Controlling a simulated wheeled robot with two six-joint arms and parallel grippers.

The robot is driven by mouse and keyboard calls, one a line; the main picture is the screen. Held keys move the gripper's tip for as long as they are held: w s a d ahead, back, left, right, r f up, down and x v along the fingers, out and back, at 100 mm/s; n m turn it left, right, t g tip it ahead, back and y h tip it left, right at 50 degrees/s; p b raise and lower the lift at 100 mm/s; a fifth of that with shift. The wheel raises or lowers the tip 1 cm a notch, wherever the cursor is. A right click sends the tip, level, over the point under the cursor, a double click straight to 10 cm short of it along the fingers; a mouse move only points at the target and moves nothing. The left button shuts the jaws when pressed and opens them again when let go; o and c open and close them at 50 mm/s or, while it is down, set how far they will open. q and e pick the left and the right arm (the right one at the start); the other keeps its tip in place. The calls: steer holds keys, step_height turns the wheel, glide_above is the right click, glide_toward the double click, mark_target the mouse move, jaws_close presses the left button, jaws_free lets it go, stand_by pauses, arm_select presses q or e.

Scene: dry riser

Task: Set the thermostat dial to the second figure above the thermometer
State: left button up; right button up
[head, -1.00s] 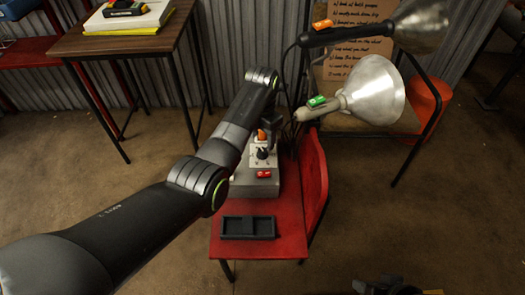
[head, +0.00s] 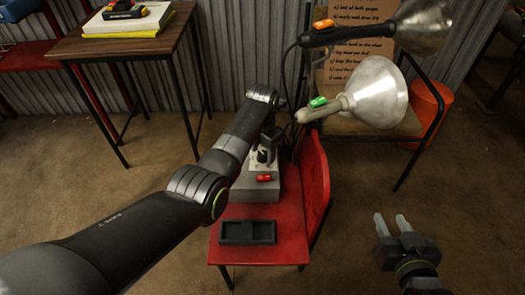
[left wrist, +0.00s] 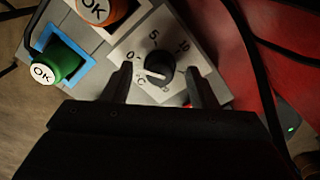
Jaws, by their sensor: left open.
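The thermostat dial (left wrist: 160,65) is a round black knob with a white mark, on a pale plate printed 0, 5 and 10. In the left wrist view the mark is on the knob's lower left part; its exact reading is unclear. My left gripper (left wrist: 160,70) is open, with one finger on each side of the knob; contact cannot be told. In the head view my left gripper (head: 267,145) is over the grey box (head: 255,193) and partly hides the dial. I cannot make out a thermometer. My right gripper (head: 392,219) is open and empty at lower right.
A green OK button (left wrist: 60,62) and an orange OK button (left wrist: 98,8) are left of the dial. A red chair (head: 285,225) bears the box and a black tray (head: 247,232). Lamps (head: 376,92) hang close at the right.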

arm_select(q)
steer(key=shift+f, duration=0.1)
steer(key=c, duration=1)
steer(key=shift+o, duration=0.2)
